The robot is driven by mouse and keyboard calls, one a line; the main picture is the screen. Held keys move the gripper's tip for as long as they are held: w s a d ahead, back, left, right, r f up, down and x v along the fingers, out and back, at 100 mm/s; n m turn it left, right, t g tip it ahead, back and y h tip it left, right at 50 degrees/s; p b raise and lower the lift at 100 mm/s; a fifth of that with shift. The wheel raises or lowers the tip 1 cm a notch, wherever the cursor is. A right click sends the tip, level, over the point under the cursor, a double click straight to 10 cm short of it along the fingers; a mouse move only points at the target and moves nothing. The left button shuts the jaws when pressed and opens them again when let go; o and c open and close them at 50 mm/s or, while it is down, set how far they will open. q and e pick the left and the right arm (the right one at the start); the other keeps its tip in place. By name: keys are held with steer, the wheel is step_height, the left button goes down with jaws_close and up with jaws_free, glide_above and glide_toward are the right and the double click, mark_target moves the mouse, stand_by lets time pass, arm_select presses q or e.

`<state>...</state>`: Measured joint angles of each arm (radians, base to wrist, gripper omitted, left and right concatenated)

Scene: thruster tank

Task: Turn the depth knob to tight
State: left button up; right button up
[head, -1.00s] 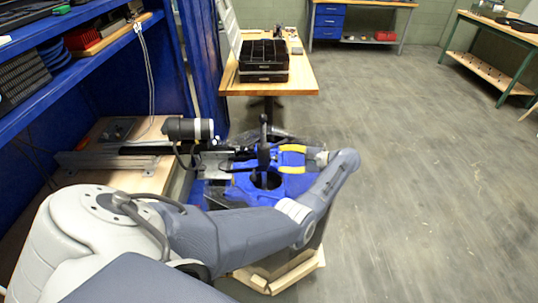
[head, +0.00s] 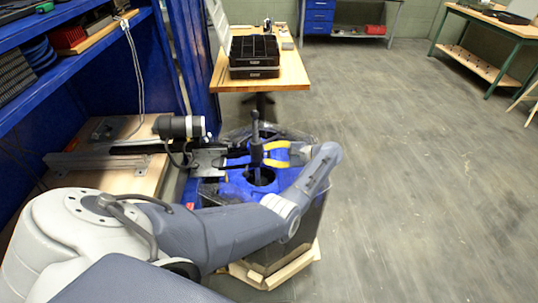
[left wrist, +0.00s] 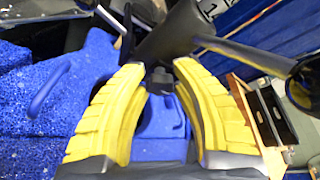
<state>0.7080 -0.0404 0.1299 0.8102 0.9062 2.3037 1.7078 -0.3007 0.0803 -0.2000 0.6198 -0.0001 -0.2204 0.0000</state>
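The trolling motor's dark upright shaft (head: 256,147) stands over the blue tank top (head: 233,184) in the head view. In the left wrist view, the dark tube of the motor (left wrist: 168,38) crosses above the fingertips. A small dark knob (left wrist: 159,80), which looks like the depth knob, shows between the tips. My left gripper (head: 266,154) has yellow fingers that also show in the left wrist view (left wrist: 160,68). They are spread and reach in from the right in the head view. I cannot tell whether they touch the knob. My right gripper is out of view.
A dark cylinder with a white band (head: 180,127) lies on the wooden bench at left. Blue shelving (head: 62,90) rises above it. A wooden table (head: 290,72) with black trays (head: 254,72) stands behind.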

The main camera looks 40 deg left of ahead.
arm_select(q)
jaws_close()
steer(key=shift+m, duration=0.3)
stand_by(0.3)
steer(key=shift+w+m+g+h, duration=0.1)
steer(key=shift+m+g+h, duration=0.5)
steer(key=shift+m, duration=0.5)
steer(key=shift+r+m+g+h, duration=0.1)
steer(key=shift+m+g+h, duration=0.4)
steer(key=shift+m, duration=0.4)
steer(key=o, duration=0.6)
jaws_free()
